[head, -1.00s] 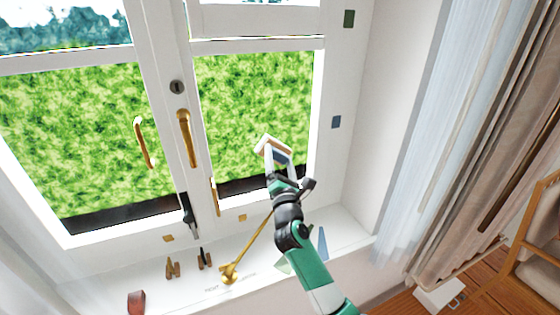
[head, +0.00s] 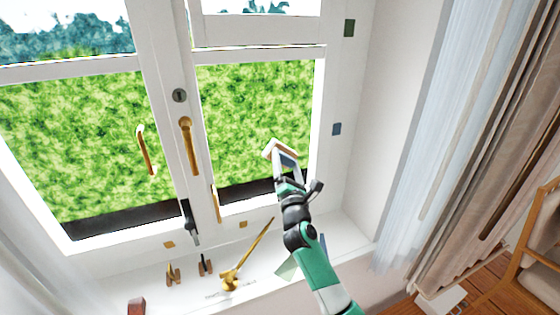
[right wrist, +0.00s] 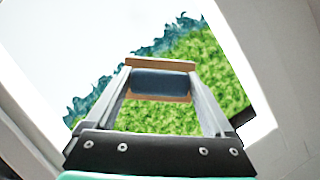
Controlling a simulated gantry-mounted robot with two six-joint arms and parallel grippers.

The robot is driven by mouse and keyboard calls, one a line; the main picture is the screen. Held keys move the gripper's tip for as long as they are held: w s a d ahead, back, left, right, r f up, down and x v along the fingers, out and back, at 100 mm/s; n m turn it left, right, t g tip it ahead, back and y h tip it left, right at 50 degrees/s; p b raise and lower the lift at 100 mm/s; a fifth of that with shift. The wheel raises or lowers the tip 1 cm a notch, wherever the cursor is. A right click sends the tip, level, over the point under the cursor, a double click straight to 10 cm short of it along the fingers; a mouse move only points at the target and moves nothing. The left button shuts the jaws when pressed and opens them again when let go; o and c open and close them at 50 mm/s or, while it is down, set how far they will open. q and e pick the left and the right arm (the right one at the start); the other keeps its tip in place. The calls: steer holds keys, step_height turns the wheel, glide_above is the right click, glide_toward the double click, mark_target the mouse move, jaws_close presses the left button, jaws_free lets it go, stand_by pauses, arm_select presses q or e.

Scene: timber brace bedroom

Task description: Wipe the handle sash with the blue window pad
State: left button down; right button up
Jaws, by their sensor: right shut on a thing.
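The window pad, with a blue face and a wooden back (head: 284,150), is held by my right gripper (head: 284,168). In the right wrist view the blue pad (right wrist: 160,83) sits between the two fingertips, and the gripper is shut on it. It appears in front of the right sash's glass (head: 240,110), near its lower right corner; whether it touches the glass cannot be told. Gold handles show on the left sash (head: 146,150) and at the central stile (head: 189,146). My left gripper is not in view.
The white sill (head: 345,235) holds a gold stay (head: 240,262), small brown pieces (head: 173,273) and a reddish block (head: 137,307). A black catch (head: 190,222) hangs at the central stile. Curtains (head: 480,130) and a wooden chair (head: 540,250) stand at right.

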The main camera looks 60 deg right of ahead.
steer(key=shift+s+d, duration=0.45)
steer(key=r+p, duration=0.2)
steer(key=p, duration=0.1)
steer(key=shift+d+r, duration=0.15)
steer(key=shift+d, duration=0.15)
steer(key=shift+w+a+b, duration=0.4)
steer(key=shift+w+a, duration=0.25)
steer(key=shift+a, duration=0.2)
steer(key=shift+w+a+b, duration=0.35)
steer(key=shift+w+a, duration=0.3)
steer(key=shift+a, duration=0.15)
steer(key=shift+r+p, duration=1.4)
steer(key=shift+r, duration=0.1)
